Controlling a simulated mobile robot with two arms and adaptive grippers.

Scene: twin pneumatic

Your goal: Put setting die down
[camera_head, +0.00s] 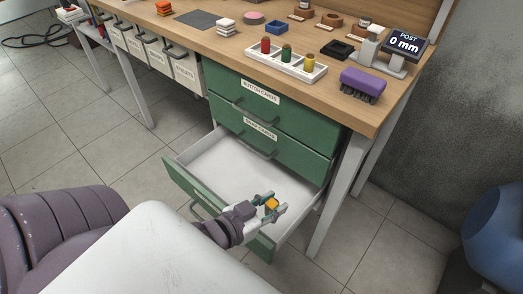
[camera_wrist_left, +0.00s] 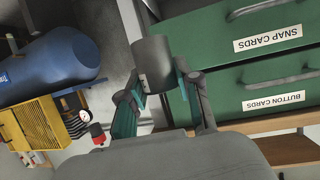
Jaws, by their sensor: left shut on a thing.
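My left gripper (camera_head: 271,203) is above the open bottom drawer (camera_head: 215,160) of the green cabinet. It is shut on the setting die, whose small yellow-orange part (camera_head: 271,204) shows between the fingers. In the left wrist view the die (camera_wrist_left: 153,64) is a dark grey cylinder held between the fingertips of the left gripper (camera_wrist_left: 155,85). The drawer has white inner walls and floor, and its visible floor is bare. The gripper hides part of the drawer's front. I cannot tell how high the die is above the drawer floor. My right gripper is not in view.
Two closed green drawers (camera_head: 290,108) are above the open one. The wooden bench top holds a white rack (camera_head: 286,66) of coloured pegs, a purple brush (camera_head: 363,85) and a display reading 0 mm (camera_head: 404,45). A blue tank (camera_wrist_left: 45,62) stands nearby.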

